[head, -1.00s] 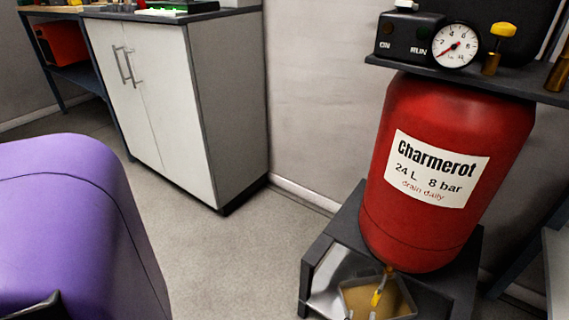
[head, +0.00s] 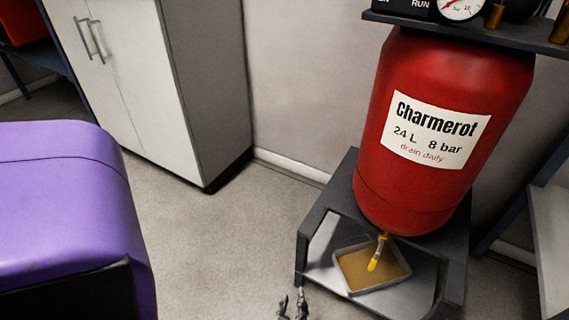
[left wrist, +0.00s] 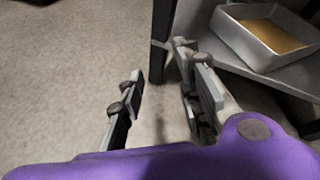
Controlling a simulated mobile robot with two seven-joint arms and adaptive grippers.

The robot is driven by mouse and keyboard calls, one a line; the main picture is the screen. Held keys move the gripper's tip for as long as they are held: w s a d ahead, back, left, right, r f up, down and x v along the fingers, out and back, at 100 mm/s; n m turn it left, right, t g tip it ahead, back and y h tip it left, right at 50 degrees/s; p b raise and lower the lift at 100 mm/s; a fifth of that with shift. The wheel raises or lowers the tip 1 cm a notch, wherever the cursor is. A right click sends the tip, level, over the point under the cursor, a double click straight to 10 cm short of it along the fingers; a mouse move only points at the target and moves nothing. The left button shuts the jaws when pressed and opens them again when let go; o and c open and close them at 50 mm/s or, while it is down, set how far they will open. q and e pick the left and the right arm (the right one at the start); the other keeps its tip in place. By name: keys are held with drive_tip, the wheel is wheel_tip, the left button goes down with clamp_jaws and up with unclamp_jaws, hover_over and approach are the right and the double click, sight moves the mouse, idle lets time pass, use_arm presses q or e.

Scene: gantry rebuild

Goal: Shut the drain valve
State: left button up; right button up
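The drain valve's yellow lever (head: 376,254) hangs under the red tank (head: 416,140), pointing down and slightly left, over a shallow tray (head: 377,289) of brownish liquid. My left gripper (head: 292,304) shows at the bottom edge of the head view, left of and below the tray, apart from the lever. In the left wrist view my left gripper (left wrist: 168,98) has its fingers spread with only floor between them. The tray (left wrist: 243,42) shows there at the upper right, beyond the fingers. The lever is outside that view. My right gripper is not in view.
The tank and tray are on a dark stand (head: 315,232); its front leg (left wrist: 162,45) is close to my left fingers. A shelf (head: 470,32) with a gauge is above the tank. A white cabinet (head: 150,80) stands left. The floor between is clear.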

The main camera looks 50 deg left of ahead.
use_arm(q)
drive_tip(key=shift+s+a+f+n+g, duration=0.2)
drive_tip(key=shift+s+a+f, duration=0.1)
drive_tip(key=shift+s, duration=0.15)
drive_tip(key=shift+s+a+f+n+g, duration=0.2)
drive_tip(key=shift+s+a+f, duration=0.1)
drive_tip(key=shift+s, duration=0.15)
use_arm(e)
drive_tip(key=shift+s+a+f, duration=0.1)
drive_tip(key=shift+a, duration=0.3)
